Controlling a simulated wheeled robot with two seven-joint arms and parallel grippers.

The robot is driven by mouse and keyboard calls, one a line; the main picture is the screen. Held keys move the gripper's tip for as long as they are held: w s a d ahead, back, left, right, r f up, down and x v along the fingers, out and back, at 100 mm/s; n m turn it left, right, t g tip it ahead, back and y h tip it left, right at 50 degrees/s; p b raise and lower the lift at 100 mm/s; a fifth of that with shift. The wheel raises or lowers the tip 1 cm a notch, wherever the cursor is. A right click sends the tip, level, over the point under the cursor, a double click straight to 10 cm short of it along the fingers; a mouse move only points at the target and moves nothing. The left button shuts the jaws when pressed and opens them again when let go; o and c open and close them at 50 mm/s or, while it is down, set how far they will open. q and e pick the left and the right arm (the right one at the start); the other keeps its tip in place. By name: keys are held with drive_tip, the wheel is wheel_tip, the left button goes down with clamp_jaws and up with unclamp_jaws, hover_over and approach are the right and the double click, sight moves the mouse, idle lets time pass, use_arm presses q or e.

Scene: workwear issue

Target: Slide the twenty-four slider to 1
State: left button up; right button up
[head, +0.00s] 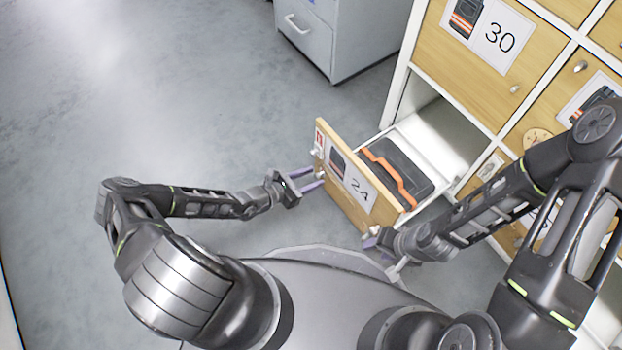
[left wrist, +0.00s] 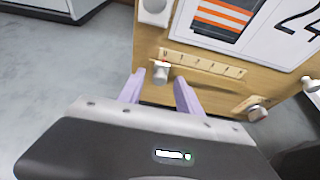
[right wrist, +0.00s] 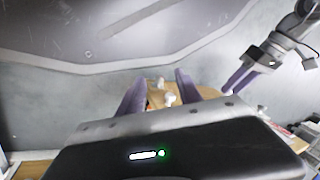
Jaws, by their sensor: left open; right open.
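The drawer marked 24 (head: 345,190) stands pulled out, with a wooden front. In the left wrist view its front carries a pale scale strip (left wrist: 205,63) with small marks too small to read surely. A small light slider knob (left wrist: 161,73) sits near the strip's left end. My left gripper (left wrist: 160,80) is open, its purple fingers on either side of the knob, without a visible grip; in the head view the left gripper (head: 308,180) is at the drawer's left end. My right gripper (head: 374,240) is open at the drawer's lower right corner; its fingers (right wrist: 159,80) show pale knobs between them.
The shelf unit holds other wooden fronts, one marked 30 (head: 440,50). A grey cabinet (head: 310,45) stands at the back. The floor (head: 200,110) to the left is clear.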

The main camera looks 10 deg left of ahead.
use_arm(q)
drive_tip(key=shift+w, duration=0.1)
drive_tip(key=shift+c, duration=0.5)
clamp_jaws()
idle(0.9)
